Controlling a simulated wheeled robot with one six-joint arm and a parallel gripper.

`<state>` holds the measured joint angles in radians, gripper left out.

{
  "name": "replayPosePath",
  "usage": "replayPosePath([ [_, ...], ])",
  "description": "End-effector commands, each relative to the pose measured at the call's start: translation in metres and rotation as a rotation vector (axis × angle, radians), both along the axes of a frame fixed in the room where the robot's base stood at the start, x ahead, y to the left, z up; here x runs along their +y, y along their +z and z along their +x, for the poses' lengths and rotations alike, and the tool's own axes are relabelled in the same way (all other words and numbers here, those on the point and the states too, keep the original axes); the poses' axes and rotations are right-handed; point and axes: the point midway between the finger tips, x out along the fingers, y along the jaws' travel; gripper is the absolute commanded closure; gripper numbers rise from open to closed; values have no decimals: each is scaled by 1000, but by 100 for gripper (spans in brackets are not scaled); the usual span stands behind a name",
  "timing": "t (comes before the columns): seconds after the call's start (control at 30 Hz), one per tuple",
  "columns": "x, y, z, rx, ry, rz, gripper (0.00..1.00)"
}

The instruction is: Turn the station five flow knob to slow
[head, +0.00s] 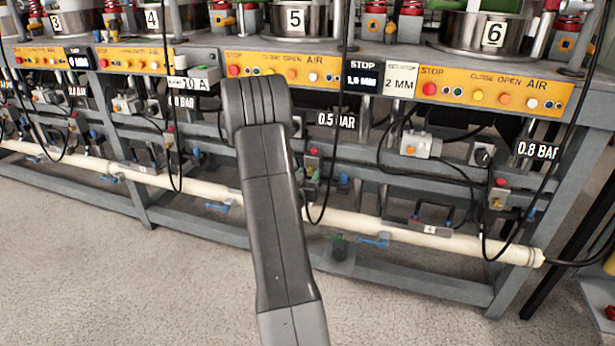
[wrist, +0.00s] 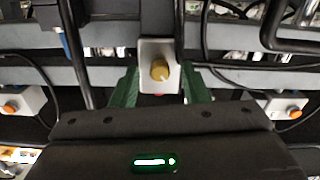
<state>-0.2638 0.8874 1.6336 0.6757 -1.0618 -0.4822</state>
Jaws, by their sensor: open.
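A brass-yellow knob (wrist: 160,70) sits on a small pale grey box (wrist: 148,50) in the middle of the wrist view. A bit of red shows at the box's lower edge. My gripper (wrist: 161,86) is open, with one green finger on each side of the box and nothing held. The knob lies between the fingers in the picture; I cannot tell its depth. No slow marking or knob setting is readable. In the head view, my arm covers much of the area under station five (head: 295,18). A red-topped small box (head: 313,154) shows just right of my arm.
A cream pipe (head: 395,229) runs low along the grey frame, with blue valve handles (head: 375,241) below it. Black cables hang near my arm, and dark ones flank the box in the wrist view. Boxes with orange buttons (wrist: 285,105) stand to the sides. Open floor lies in front.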

Motion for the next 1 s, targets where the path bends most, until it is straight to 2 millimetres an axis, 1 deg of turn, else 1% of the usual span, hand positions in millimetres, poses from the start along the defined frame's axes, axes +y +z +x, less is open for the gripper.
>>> replayPosePath([
  [0.03,0,0,0,0,0,0,59],
  [0.07,0,0,0,0,0,0,62],
  [0.1,0,0,0,0,0,0,70],
  [0.17,0,0,0,0,0,0,82],
  [0.2,0,0,0,0,0,0,90],
  [0.27,0,0,0,0,0,0,100],
  [0.5,0,0,0,4,0,-11,100],
  [0.67,0,1,-1,19,0,-59,100],
  [0.87,0,1,-1,61,0,-183,100],
  [1.0,0,2,-1,99,1,-302,100],
])
